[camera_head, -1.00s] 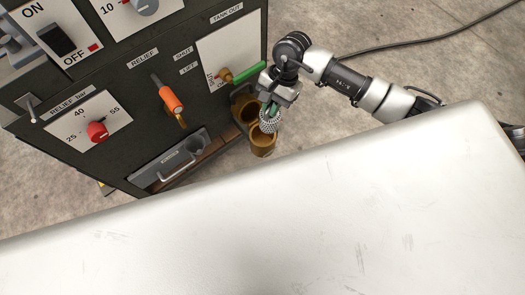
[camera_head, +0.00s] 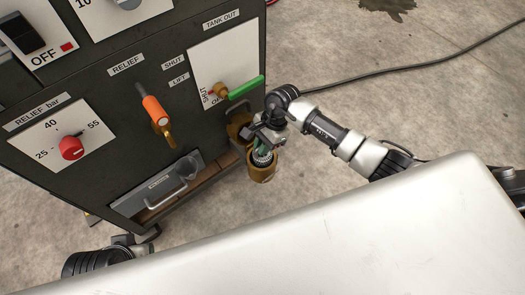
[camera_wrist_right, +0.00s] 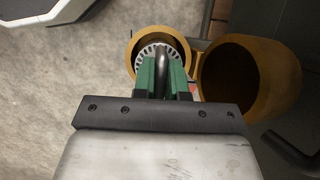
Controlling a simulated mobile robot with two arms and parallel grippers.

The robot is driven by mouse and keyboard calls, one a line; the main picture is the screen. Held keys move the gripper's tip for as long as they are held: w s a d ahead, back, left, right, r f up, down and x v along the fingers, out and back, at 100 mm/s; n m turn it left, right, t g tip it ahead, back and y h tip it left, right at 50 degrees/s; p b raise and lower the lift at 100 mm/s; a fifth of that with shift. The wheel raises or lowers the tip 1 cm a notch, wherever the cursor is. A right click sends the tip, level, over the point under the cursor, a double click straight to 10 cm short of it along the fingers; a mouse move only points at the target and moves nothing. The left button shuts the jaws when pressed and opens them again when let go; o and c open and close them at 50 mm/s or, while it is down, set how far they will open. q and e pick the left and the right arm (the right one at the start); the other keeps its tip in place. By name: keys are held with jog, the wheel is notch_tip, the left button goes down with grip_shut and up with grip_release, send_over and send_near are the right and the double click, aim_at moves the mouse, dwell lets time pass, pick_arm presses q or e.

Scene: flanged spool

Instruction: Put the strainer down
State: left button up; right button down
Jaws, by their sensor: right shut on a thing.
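My right gripper (camera_head: 264,145) is shut on the strainer (camera_head: 262,158), a small grey perforated cup with a dark loop handle. In the right wrist view the green fingertips (camera_wrist_right: 163,77) close on the dark handle, and the strainer's slotted rim (camera_wrist_right: 146,53) shows beyond them. The strainer is at the mouth of a brass-coloured cup (camera_head: 262,174), whose rim (camera_wrist_right: 187,38) surrounds it in the wrist view. I cannot tell whether it rests on anything inside. My left gripper (camera_head: 143,238) is partly seen at the lower left; its jaws are unclear.
A second, wider brass cup (camera_wrist_right: 250,75) stands beside the first, against the dark machine panel (camera_head: 95,185). A green lever (camera_head: 246,88) sticks out above, and an orange-handled lever (camera_head: 155,110) and drawer handle (camera_head: 180,185) lie left. A white surface (camera_head: 330,235) fills the foreground.

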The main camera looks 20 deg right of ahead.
jog(key=shift+f, duration=1.4)
jog(key=shift+b, duration=0.3)
jog(key=shift+f, duration=0.1)
jog(key=c, duration=1.2)
grip_release()
jog(key=shift+o, duration=0.2)
